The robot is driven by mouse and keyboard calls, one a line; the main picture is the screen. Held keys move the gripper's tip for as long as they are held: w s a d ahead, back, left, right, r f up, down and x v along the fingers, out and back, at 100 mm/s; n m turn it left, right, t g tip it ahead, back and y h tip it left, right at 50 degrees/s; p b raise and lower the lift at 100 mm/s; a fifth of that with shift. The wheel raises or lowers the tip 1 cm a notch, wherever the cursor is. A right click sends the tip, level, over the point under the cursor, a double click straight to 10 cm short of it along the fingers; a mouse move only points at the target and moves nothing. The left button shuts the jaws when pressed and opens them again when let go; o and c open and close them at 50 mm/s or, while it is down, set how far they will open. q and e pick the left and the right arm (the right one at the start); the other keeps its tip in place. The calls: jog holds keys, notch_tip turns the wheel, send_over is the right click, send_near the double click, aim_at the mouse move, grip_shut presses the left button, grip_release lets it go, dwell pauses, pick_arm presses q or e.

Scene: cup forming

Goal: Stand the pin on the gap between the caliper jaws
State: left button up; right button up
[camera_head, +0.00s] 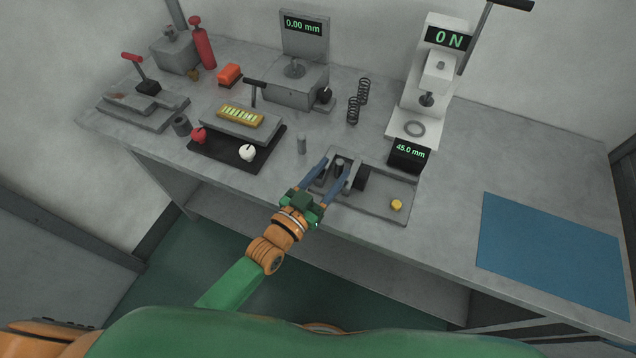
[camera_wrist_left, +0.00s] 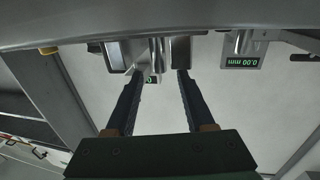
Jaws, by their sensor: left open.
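The caliper fixture is a grey plate (camera_head: 375,207) at the bench's front edge, with upright jaw blocks, a dark block (camera_head: 361,178) and a yellow knob (camera_head: 396,205). Its display (camera_head: 408,154) reads 45.0 mm. A grey pin (camera_head: 339,164) stands upright by the jaws; it also shows in the left wrist view (camera_wrist_left: 156,57). My left gripper (camera_head: 342,168) is open, with one finger on each side of this pin. No clear contact shows, and the fingers partly hide the jaws and the pin's foot. My right gripper is not in view.
Two springs (camera_head: 358,100) and a white force press (camera_head: 425,90) stand behind. A black tray (camera_head: 228,153) with red and white knobs lies left. A blue mat (camera_head: 555,250) lies clear at right.

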pick_arm(q)
jog(key=v, duration=1.1)
jog(key=shift+r, duration=0.1)
